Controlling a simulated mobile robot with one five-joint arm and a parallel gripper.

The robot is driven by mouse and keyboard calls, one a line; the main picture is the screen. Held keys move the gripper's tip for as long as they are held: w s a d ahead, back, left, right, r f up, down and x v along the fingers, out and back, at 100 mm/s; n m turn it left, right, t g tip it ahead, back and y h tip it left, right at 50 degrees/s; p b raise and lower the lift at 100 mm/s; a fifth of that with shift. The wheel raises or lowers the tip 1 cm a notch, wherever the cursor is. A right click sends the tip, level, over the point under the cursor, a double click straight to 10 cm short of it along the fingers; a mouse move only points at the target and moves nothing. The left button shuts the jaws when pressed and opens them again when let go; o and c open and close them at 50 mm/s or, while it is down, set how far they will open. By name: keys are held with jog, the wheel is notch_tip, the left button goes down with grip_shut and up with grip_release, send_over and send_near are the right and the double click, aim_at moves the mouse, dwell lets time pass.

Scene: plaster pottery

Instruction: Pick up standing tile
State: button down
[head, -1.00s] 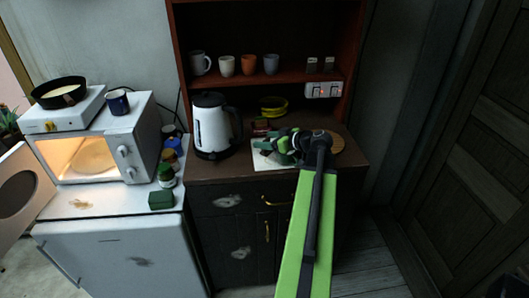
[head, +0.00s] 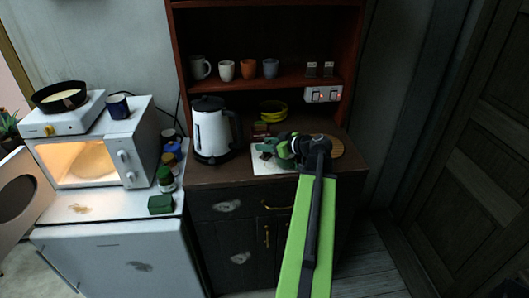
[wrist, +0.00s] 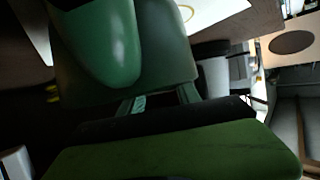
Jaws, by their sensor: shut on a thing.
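My gripper (head: 276,148) is low over a white board (head: 262,170) on the brown cabinet top. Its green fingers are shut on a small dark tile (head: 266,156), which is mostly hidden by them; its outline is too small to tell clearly. In the wrist view my gripper's green fingers (wrist: 110,45) fill the upper left, and the held thing cannot be made out there. A strip of the white board (wrist: 215,12) shows beyond them.
A white kettle (head: 211,132) stands left of the gripper. A yellow bowl (head: 273,110) and a small reddish-brown block (head: 261,129) are behind it. A round wooden board (head: 337,148) lies to the right. A shelf with mugs (head: 248,69) hangs above.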

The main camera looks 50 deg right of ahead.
aim_at(269, 156)
jog(key=shift+r, duration=0.1)
jog(key=s+d+r+p, duration=0.2)
jog(key=s+r+p, duration=0.6)
jog(key=s, duration=0.3)
jog(key=shift+d+r+p, duration=0.2)
jog(key=shift+p, duration=0.1)
